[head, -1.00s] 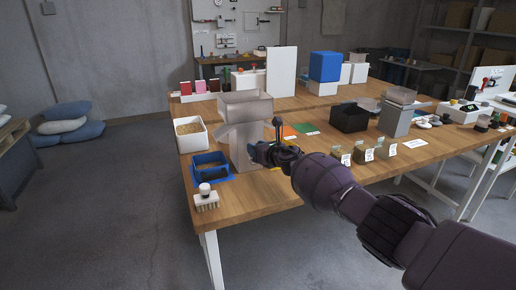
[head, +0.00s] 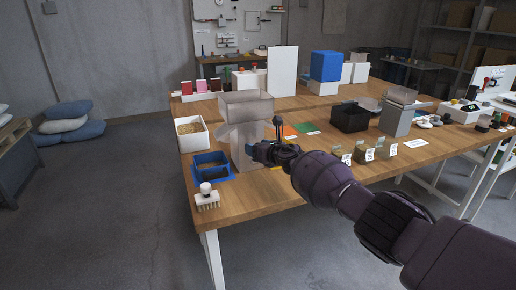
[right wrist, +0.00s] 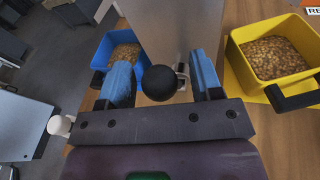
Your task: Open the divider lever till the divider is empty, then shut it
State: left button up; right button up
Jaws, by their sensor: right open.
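The grey divider (head: 240,148) stands upright near the left end of the wooden table, with a wide translucent hopper (head: 246,106) on top. Its lever has a black ball knob (right wrist: 158,83). My right gripper (right wrist: 162,72) is open, with its blue fingers on either side of the knob and a gap at each side. In the head view my right gripper (head: 264,152) is at the divider's right side. A blue bin (right wrist: 103,50) and a yellow bin (right wrist: 240,58) flank the divider, both holding brown grain. The yellow bin is mostly hidden by my gripper in the head view. My left gripper is out of view.
A white tub of grain (head: 181,136) stands left of the divider. A white brush-like piece (head: 207,197) stands at the table's front left.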

jog(key=shift+s+d+r+p, duration=0.25)
jog(key=shift+s+r+p, duration=0.1)
jog(key=shift+p, duration=0.1)
pick_arm(q)
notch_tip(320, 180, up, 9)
jog(key=p, duration=0.7)
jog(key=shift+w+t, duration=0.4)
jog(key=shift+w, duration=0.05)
pick_arm(e)
jog(key=v, duration=0.9)
jog(key=shift+s+d+f, duration=0.2)
jog(key=shift+s+d, duration=0.05)
jog(key=shift+s, duration=0.15)
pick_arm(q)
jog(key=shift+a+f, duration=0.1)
